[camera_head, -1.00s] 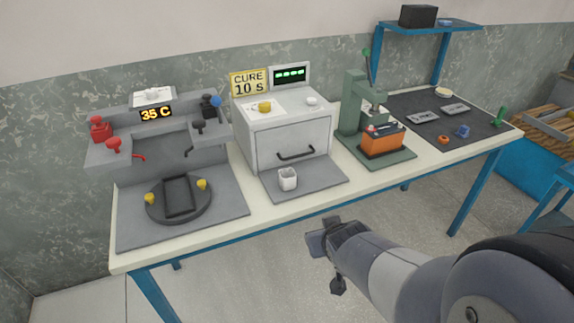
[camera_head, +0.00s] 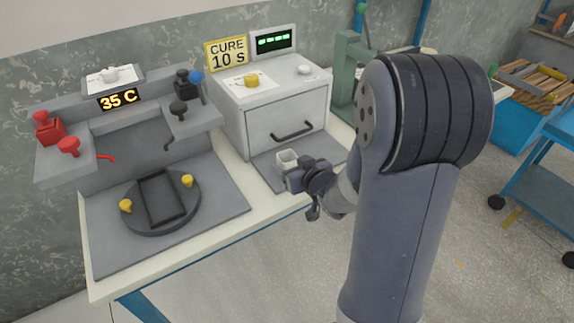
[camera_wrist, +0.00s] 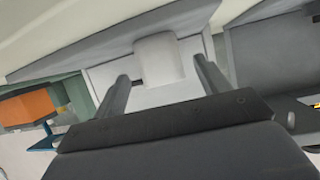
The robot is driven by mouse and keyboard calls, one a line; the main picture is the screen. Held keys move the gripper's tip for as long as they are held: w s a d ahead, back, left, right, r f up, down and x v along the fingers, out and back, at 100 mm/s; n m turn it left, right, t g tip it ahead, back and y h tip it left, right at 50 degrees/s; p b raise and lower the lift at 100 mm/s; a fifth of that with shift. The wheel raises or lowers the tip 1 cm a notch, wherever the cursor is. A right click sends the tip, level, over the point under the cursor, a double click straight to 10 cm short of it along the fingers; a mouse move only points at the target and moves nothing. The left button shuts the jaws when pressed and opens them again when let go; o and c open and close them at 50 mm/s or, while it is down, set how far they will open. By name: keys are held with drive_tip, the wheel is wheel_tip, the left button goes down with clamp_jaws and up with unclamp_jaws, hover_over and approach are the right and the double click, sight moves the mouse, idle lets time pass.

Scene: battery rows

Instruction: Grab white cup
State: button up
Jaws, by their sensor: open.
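The white cup (camera_head: 287,158) is a small square-looking cup standing on the grey mat (camera_head: 268,176) in front of the curing oven. My gripper (camera_head: 296,178) is at the cup's near side in the head view and covers its lower part. In the wrist view the cup (camera_wrist: 159,60) lies ahead, between the two fingers of my gripper (camera_wrist: 163,72). The fingers are open, with a gap on each side of the cup. Whether the fingertips reach past the cup's near wall is hard to tell.
The oven (camera_head: 277,111) with a black handle stands right behind the cup. A round black fixture (camera_head: 160,201) with yellow knobs is to the left. A green press (camera_head: 346,75) stands to the right, partly hidden by my arm. A blue cart (camera_head: 543,183) is at the far right.

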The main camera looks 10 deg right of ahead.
sight(284, 157)
drive_tip(key=x, duration=0.5)
drive_tip(key=shift+w+a+r, duration=0.15)
drive_tip(key=shift+w+a, duration=0.05)
drive_tip(key=shift+w, duration=0.15)
drive_tip(key=c, duration=1)
